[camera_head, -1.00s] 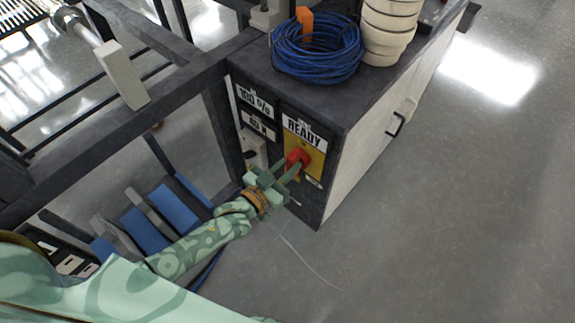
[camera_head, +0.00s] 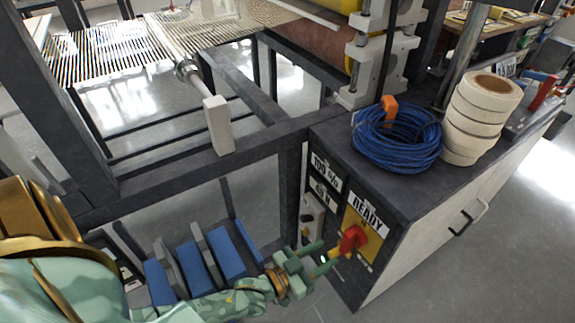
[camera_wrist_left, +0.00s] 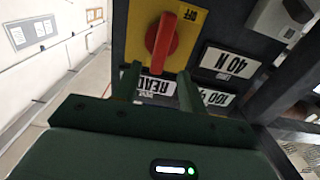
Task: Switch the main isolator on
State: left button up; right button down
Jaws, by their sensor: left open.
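The main isolator is a red rotary handle (camera_head: 352,238) on a yellow plate (camera_head: 367,247), set in the dark front panel of a cabinet under a READY display (camera_head: 368,213). In the left wrist view the red handle (camera_wrist_left: 162,42) stands nearly along the picture's vertical, slightly tilted. My left gripper (camera_head: 329,254) is open in front of the panel, its fingertips just short of the handle. In the wrist view its two fingers (camera_wrist_left: 158,72) are spread on either side of the handle's near end, with nothing gripped. My right gripper is not in view.
The displays 100 % (camera_head: 325,168) and 40 N (camera_head: 323,190) sit left of the isolator. A blue cable coil (camera_head: 398,150) and a stack of cream rolls (camera_head: 478,120) rest on the cabinet top. Dark frame beams (camera_head: 200,170) run left of the cabinet.

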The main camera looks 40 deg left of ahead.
pick_arm(q)
jog(key=p+v, duration=0.1)
jog(key=v, duration=0.8)
jog(key=shift+s, duration=0.2)
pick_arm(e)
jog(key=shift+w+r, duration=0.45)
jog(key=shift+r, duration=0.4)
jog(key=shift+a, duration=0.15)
